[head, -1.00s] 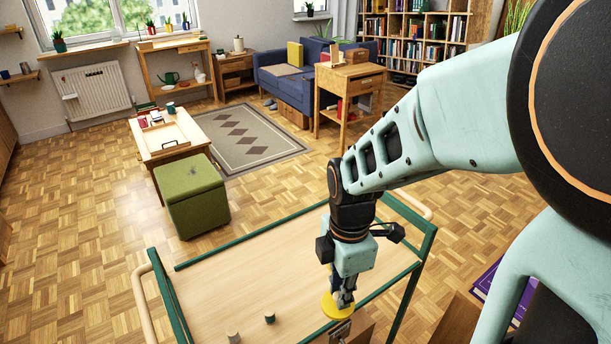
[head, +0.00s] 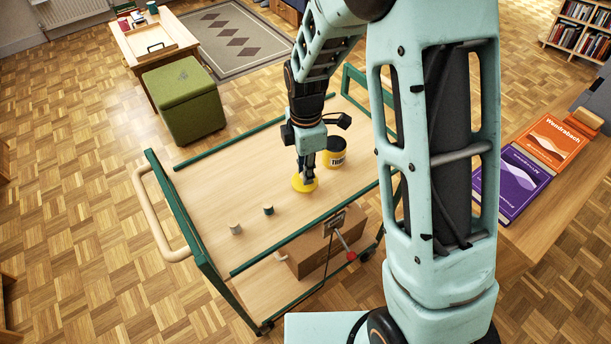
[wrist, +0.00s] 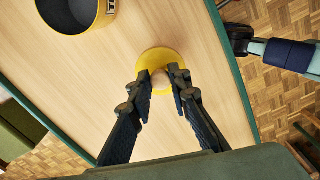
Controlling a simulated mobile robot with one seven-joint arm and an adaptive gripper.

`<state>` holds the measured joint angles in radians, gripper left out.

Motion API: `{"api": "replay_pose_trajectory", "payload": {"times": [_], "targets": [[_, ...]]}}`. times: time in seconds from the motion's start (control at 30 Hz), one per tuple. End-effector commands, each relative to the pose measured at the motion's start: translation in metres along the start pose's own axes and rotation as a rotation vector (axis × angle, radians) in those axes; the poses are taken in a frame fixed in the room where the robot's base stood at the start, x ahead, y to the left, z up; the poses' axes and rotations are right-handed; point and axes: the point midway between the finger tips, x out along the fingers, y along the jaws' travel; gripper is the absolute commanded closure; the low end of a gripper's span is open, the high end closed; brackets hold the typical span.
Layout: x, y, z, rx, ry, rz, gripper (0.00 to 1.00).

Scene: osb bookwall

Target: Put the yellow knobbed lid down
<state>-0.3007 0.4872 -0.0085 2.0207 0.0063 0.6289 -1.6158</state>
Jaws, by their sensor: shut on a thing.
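The yellow knobbed lid (head: 303,187) is a round disc at the trolley's top (head: 220,185), right of two small cups. In the wrist view the lid (wrist: 160,57) lies flat below my gripper, its pale knob (wrist: 160,80) between the fingertips. My gripper (head: 308,179) points down and is shut on the knob; its fingers (wrist: 162,88) also show in the wrist view. The lid looks at or very near the wooden surface; I cannot tell whether it touches.
An open black-and-yellow tin (head: 335,155) stands behind and right of the lid. A grey cup (head: 235,229) and a green cup (head: 268,210) stand to the left. Green rails edge the trolley. Bare wood lies around.

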Motion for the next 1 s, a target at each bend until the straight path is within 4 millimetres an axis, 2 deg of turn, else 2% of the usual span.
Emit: {"api": "replay_pose_trajectory", "payload": {"times": [0.1, 0.2, 0.57, 0.6, 0.73, 1.0], "targets": [[0.02, 0.0, 0.0, 0.001, 0.0, -0.005, 0.99], [0.031, 0.0, 0.0, 0.001, 0.0, -0.002, 0.99], [0.036, 0.0, 0.0, 0.001, 0.0, -0.001, 0.99], [0.036, 0.0, 0.0, 0.001, 0.0, -0.001, 0.82], [0.035, 0.0, 0.0, 0.001, 0.0, -0.001, 0.67], [0.034, 0.0, 0.0, 0.0, 0.0, -0.001, 0.65]]}}
